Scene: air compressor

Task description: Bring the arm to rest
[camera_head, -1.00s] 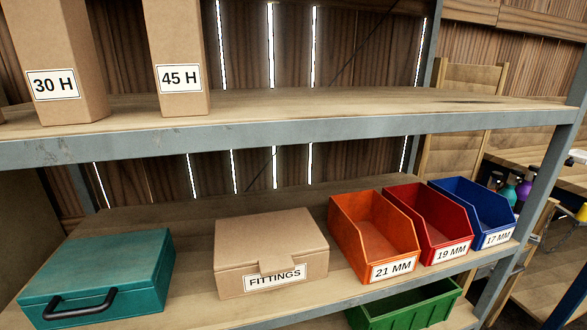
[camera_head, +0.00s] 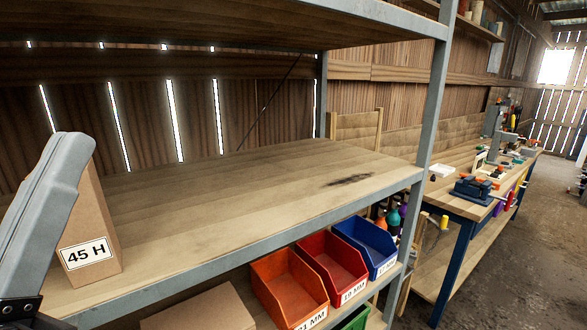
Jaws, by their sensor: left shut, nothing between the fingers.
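My left gripper (camera_head: 66,152) shows at the left edge as a grey shape pointing up, with a dark bracket below it. It is shut with nothing held. It stands in front of a tall cardboard box labelled 45 H (camera_head: 96,225) and covers that box's left side. Whether they touch cannot be told. My right gripper is out of view.
The wooden shelf (camera_head: 240,200) is clear right of the box. Below it are orange (camera_head: 288,288), red (camera_head: 330,268) and blue (camera_head: 365,245) bins. A grey shelf post (camera_head: 434,110) stands at right. Beyond is a workbench (camera_head: 455,200) with tools, beside open floor.

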